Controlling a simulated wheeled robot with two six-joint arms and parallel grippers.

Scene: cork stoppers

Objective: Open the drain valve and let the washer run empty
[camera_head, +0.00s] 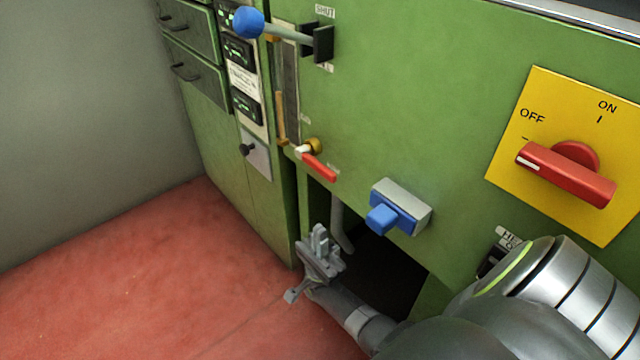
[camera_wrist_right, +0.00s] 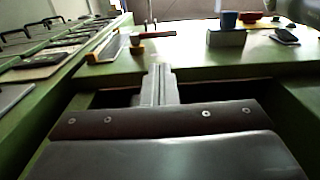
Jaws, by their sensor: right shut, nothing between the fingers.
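The drain valve has a red lever (camera_head: 319,167) and a brass body (camera_head: 313,146), low on the green washer front (camera_head: 420,100). In the head view its lever slants down to the right; in the right wrist view the red lever (camera_wrist_right: 157,34) lies nearly level. My right gripper (camera_head: 320,236) is below the valve, in front of the dark opening, apart from the lever. Its fingers also show in the right wrist view (camera_wrist_right: 159,72), shut and empty. My left gripper is not in view. I cannot tell whether liquid is flowing.
A grey block with a blue knob (camera_head: 382,217) juts out right of the valve. A yellow plate carries a red switch (camera_head: 568,172), its white mark near OFF. A blue-knobbed lever (camera_head: 249,22) sticks out above. A grey pipe (camera_head: 338,222) hangs in the opening. Red floor (camera_head: 150,285) is clear at left.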

